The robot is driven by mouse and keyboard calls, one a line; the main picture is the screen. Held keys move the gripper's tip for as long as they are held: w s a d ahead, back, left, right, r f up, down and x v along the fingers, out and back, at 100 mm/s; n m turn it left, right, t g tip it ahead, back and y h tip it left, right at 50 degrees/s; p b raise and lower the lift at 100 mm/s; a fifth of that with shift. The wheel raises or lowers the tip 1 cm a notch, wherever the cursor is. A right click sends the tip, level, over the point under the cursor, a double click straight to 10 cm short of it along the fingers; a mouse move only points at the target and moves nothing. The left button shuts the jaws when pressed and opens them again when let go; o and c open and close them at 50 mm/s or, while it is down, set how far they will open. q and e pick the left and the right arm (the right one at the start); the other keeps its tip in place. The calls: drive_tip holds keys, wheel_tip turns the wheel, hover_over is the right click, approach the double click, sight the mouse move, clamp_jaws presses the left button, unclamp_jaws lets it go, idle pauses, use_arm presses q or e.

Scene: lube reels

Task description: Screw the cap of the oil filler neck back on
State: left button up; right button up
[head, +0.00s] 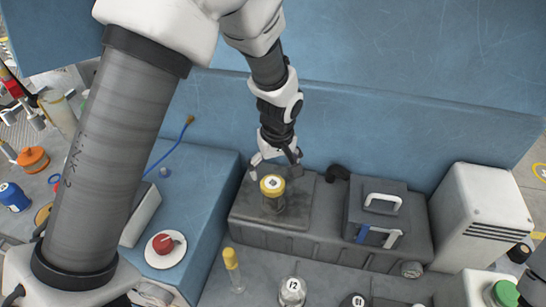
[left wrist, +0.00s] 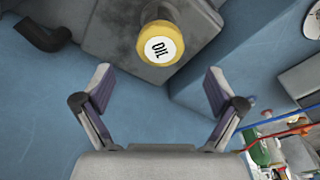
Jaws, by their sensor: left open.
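The yellow cap (head: 272,184) with a white label sits upright on top of the oil filler neck (head: 273,204), which rises from a dark grey housing. In the left wrist view the cap (left wrist: 158,45) reads OIL and hides most of the neck. I cannot tell how tightly it sits. My left gripper (head: 276,160) is open and empty, just behind the cap in the head view. In the left wrist view the open fingers (left wrist: 159,74) spread wide, with the cap ahead of the gap between them, apart from both.
A handled grey box (head: 378,212) stands right of the neck, with a white vented cabinet (head: 487,215) beyond it. A red knob (head: 165,243) is on the blue block at left. A yellow-topped tube (head: 232,262) and a jar (head: 292,291) stand in front. A blue wall rises behind.

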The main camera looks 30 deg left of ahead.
sight(273, 183)
use_arm(q)
drive_tip(key=f, duration=0.4)
drive_tip(key=a+f, duration=0.1)
drive_tip(key=f, duration=0.1)
drive_tip(key=shift+w+f+p, duration=0.1)
drive_tip(key=shift+w+p, duration=0.2)
drive_tip(key=shift+p, duration=0.05)
drive_tip(key=shift+f, duration=0.45)
drive_tip(key=shift+d, duration=0.15)
drive_tip(key=c, duration=1.2)
drive_tip(key=shift+r+m+p, duration=0.25)
drive_tip(key=shift+m+p, duration=0.25)
drive_tip(key=shift+p, duration=0.1)
drive_tip(key=m+p, duration=0.2)
drive_tip(key=m, duration=0.1)
drive_tip(key=shift+p, duration=0.4)
drive_tip(key=shift+f+m, duration=0.1)
drive_tip(key=shift+m, duration=0.3)
drive_tip(key=shift+f, duration=0.15)
